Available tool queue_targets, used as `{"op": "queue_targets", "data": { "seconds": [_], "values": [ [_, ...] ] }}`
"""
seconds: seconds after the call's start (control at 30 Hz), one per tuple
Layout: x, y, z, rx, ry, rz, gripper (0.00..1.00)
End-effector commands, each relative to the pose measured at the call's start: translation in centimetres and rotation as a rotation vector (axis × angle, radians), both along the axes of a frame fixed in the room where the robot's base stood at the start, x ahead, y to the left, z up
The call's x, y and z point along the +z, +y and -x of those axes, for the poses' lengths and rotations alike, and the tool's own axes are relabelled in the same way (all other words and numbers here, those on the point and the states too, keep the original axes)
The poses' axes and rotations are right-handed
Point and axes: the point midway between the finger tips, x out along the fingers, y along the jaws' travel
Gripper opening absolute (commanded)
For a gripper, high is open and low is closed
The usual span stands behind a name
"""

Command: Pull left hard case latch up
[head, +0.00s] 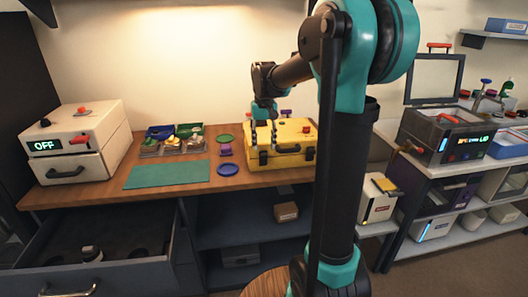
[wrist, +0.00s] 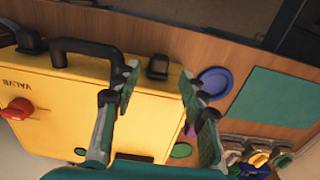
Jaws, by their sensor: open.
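The yellow hard case (head: 292,135) stands on the wooden bench and shows upside down in the wrist view (wrist: 60,85). Its left latch (head: 263,158) is a small dark block on the front edge; in the wrist view the latch (wrist: 158,67) appears between my fingertips. I cannot tell its exact angle. The black handle (wrist: 88,48) and the right latch (wrist: 28,40) lie to its left in the wrist view. My gripper (head: 262,142) is open and empty over the case's left front part. Its fingers (wrist: 160,75) spread on either side of the latch, with no clear contact.
A blue round lid (head: 228,169), a purple piece (head: 225,149) and a green mat (head: 167,174) lie left of the case. A white box with an OFF display (head: 78,140) stands farther left. A drawer (head: 90,250) hangs open below the bench.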

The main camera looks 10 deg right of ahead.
Motion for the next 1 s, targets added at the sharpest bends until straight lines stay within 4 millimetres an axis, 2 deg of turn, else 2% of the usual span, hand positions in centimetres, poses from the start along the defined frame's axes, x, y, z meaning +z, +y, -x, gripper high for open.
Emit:
{"op": "queue_targets", "data": {
  "seconds": [0.1,0.23,0.63,1.0],
  "values": [
    [-1.9,0.0,0.0,0.000,0.000,0.000,0.43],
    [-3.1,0.0,0.0,0.000,0.000,0.000,0.43],
    [-3.9,0.0,0.0,0.000,0.000,0.000,0.43],
    [-3.8,0.0,0.0,0.000,0.000,0.000,0.00]
  ]
}}
